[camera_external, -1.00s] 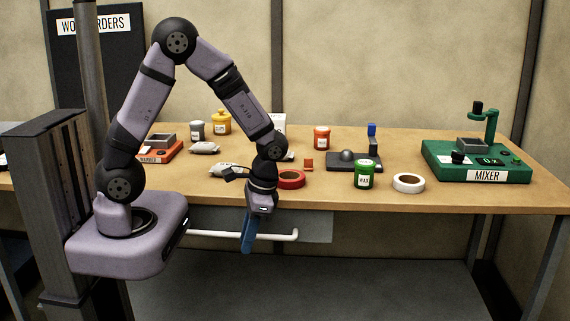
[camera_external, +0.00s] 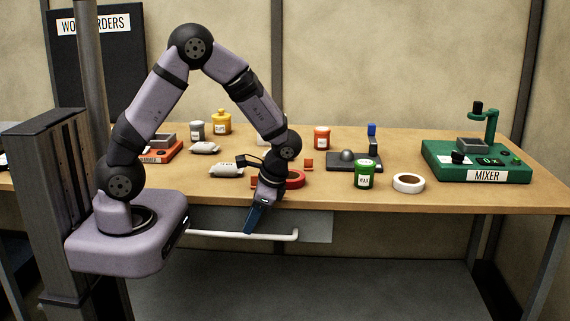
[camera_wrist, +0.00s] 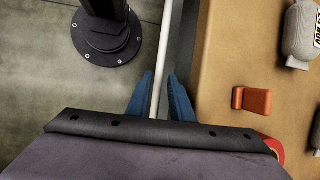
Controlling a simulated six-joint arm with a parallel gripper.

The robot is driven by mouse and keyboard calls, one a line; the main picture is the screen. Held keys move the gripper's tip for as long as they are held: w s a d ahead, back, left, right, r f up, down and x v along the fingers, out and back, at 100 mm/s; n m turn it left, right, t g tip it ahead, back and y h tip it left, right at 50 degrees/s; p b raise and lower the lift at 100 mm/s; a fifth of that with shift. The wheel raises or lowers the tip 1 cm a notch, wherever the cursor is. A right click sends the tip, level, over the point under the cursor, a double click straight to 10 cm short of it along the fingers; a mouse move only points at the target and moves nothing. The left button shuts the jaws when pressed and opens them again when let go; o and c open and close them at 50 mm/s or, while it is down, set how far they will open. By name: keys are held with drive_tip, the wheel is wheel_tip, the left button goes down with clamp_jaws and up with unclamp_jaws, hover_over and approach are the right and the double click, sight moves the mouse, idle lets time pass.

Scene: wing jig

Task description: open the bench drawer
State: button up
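The bench drawer has a grey front (camera_external: 316,226) under the bench's front edge. It looks closed. Its long white bar handle (camera_external: 275,236) runs across the front. My gripper (camera_external: 249,230) reaches down and slightly left, with its blue fingers at the handle. In the wrist view the two fingers of my gripper (camera_wrist: 160,76) are apart. The white handle (camera_wrist: 163,45) runs between them, with gaps on the sides. I cannot tell how deep the bar sits between the fingers. The fingers hide part of the handle in the external view.
The wooden bench top (camera_external: 330,195) is just above and behind my gripper. A red tape roll (camera_external: 293,179) lies near its front edge, by my wrist. A green jar (camera_external: 364,174) and white tape roll (camera_external: 408,183) stand farther right. The space below and before the drawer is clear.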

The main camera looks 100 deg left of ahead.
sight(248, 236)
drive_tip(key=shift+x, duration=1.6)
clamp_jaws()
drive_tip(key=shift+d, duration=0.1)
drive_tip(key=d+p, duration=0.4)
drive_tip(key=d, duration=2.5)
drive_tip(key=shift+d, duration=0.1)
unclamp_jaws()
